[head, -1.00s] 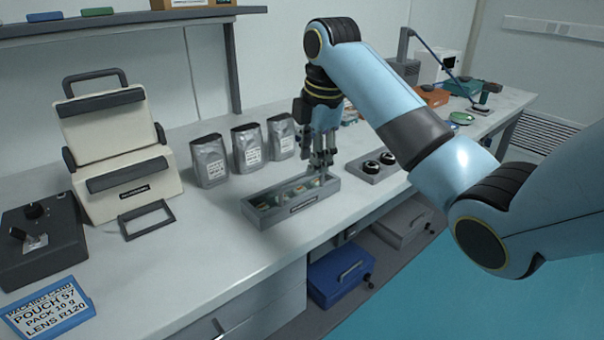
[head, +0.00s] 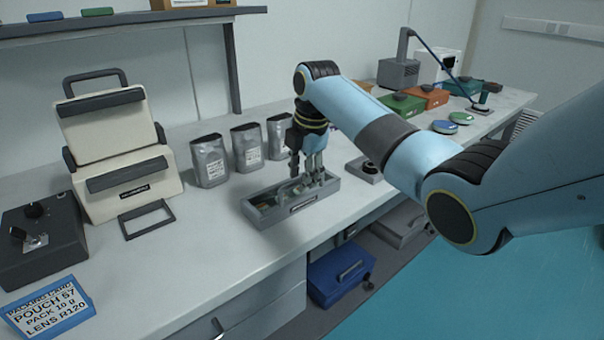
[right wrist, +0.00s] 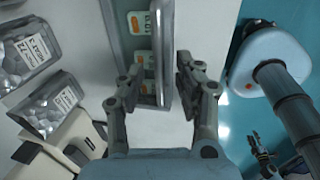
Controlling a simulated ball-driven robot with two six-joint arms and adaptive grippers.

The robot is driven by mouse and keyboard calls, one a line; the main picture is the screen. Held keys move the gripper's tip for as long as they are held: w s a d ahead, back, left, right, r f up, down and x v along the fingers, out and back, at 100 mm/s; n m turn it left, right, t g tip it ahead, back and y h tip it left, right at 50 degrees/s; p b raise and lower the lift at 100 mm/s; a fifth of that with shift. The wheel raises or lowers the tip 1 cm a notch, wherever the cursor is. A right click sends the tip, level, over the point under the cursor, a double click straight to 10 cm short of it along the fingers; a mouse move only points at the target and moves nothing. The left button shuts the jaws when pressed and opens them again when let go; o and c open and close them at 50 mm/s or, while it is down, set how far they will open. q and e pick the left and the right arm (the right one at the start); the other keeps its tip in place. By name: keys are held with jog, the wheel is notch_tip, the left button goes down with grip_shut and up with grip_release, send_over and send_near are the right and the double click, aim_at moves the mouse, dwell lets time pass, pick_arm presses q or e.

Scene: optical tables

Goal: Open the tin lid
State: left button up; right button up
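A long grey tin (head: 260,212) lies on the white bench top in the head view. It also shows in the right wrist view (right wrist: 121,50), with orange-marked packets (right wrist: 140,22) visible inside. I cannot make out a separate lid. My right gripper (head: 307,178) points down at the tin's right part. In the right wrist view my right gripper (right wrist: 160,70) is open, its fingers apart on either side of the tin's near end, with nothing clearly held. What looks like my left gripper (right wrist: 260,147) shows small at the lower right of the right wrist view, its opening unclear.
Silver pouches (head: 210,160) stand behind the tin. A cream sealing machine (head: 122,165), an empty dark frame (head: 148,219) and a blue label card (head: 48,307) are to the left. A dark holder (head: 364,170) is at the right, partly behind my arm. Bench in front is clear.

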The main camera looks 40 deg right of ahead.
grip_shut()
dwell(0.3)
jog(key=shift+r, duration=0.1)
